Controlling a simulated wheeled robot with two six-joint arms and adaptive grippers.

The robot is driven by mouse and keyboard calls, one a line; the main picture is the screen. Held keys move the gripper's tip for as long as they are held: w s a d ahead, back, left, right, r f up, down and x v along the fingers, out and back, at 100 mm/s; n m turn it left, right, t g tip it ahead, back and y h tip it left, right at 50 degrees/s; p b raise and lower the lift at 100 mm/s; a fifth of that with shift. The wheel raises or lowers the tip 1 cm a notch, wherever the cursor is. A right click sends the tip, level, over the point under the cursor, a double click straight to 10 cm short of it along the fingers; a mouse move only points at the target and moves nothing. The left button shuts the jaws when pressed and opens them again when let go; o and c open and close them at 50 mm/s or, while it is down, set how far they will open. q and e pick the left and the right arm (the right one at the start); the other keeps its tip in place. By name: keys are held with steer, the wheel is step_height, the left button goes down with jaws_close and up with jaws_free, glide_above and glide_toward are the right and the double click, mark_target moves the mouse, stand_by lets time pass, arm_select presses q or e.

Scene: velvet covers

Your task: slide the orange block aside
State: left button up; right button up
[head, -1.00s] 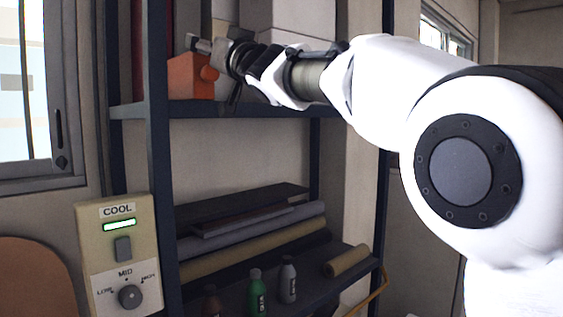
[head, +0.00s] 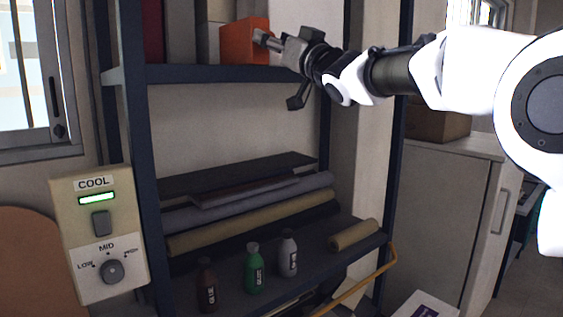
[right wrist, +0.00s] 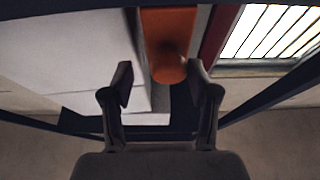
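The orange block (head: 240,40) stands on the upper shelf, toward its right part. A round orange knob (right wrist: 167,66) sticks out of its front, as the right wrist view shows, where the block's body (right wrist: 168,25) is at the top. My right gripper (head: 278,70) is at the block's front right, its fingers spread. In the right wrist view my right gripper (right wrist: 159,82) has the knob between its open fingers. The right-hand finger there is touching or almost touching the knob. The left-hand finger stands clear of it. My left gripper is not in view.
The upper shelf (head: 190,74) holds pale boxes (head: 206,40) and a dark red item (head: 152,30) left of the block. A dark post (head: 122,130) borders the rack. Below are rolls (head: 255,222) and several bottles, one green (head: 254,270). A control panel (head: 98,235) is at left.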

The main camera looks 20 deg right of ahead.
steer(key=f+b+v, duration=0.1)
steer(key=b+v, duration=0.2)
steer(key=v, duration=0.4)
arm_select(q)
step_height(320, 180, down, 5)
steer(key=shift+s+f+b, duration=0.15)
steer(key=shift+b, duration=0.2)
arm_select(e)
steer(key=w+f+m+g+h, duration=0.1)
steer(key=w+f, duration=0.3)
steer(key=f, duration=0.7)
steer(key=w+a+f+m+g+h, duration=0.1)
steer(key=w+f, duration=0.3)
steer(key=f, duration=0.8)
steer(key=shift+w+g, duration=0.15)
steer(key=shift+g, duration=0.45)
steer(key=shift+a, duration=0.1)
